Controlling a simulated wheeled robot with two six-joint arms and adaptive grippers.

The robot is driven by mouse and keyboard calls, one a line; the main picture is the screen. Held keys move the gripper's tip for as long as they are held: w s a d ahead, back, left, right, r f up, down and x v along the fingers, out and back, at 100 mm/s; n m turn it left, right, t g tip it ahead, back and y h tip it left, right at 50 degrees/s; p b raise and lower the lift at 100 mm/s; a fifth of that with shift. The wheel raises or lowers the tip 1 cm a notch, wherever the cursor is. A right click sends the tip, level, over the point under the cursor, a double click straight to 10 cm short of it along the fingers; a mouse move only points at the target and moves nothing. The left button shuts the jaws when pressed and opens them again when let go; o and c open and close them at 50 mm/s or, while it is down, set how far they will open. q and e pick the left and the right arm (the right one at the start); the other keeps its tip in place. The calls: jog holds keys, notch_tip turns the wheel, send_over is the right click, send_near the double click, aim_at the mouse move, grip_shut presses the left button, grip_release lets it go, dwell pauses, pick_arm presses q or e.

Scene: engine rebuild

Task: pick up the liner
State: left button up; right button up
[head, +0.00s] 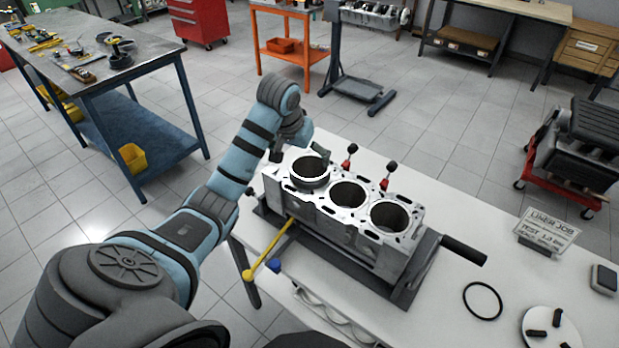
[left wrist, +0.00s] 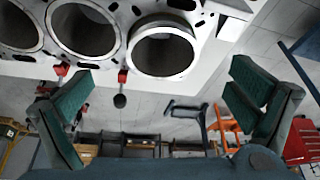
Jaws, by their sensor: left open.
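The liner (head: 309,171) is a metal cylinder with a bright rim, standing slightly proud of the leftmost bore of the grey engine block (head: 345,228). In the left wrist view the liner (left wrist: 162,52) shows its open mouth at the top middle. My left gripper (head: 300,151) is just behind and above the liner in the head view, partly hidden by its own wrist. In the left wrist view its green-padded fingers (left wrist: 160,95) are spread wide, with nothing between them. The liner lies beyond the gap between the fingertips, and I see no contact. My right gripper is not in view.
Red clamps with black knobs (head: 384,184) stand along the block's far side. A black bar handle (head: 464,250) sticks out at its right, and yellow-ended (head: 247,274) and blue-ended rods in front. A black ring (head: 483,301) and a sign (head: 546,234) are on the white table.

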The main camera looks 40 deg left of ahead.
pick_arm(q)
jog(key=r, duration=0.2)
jog(key=b, duration=0.1)
send_near(309, 170)
jog(key=f, duration=0.1)
jog(key=d+f, duration=0.1)
jog(key=f, duration=0.1)
jog(key=d+f, duration=0.1)
jog(key=shift+s+f, duration=0.1)
jog(key=shift+f, duration=0.25)
jog(key=shift+s+d, duration=0.15)
jog(key=shift+d, duration=0.1)
jog(key=c, duration=1.2)
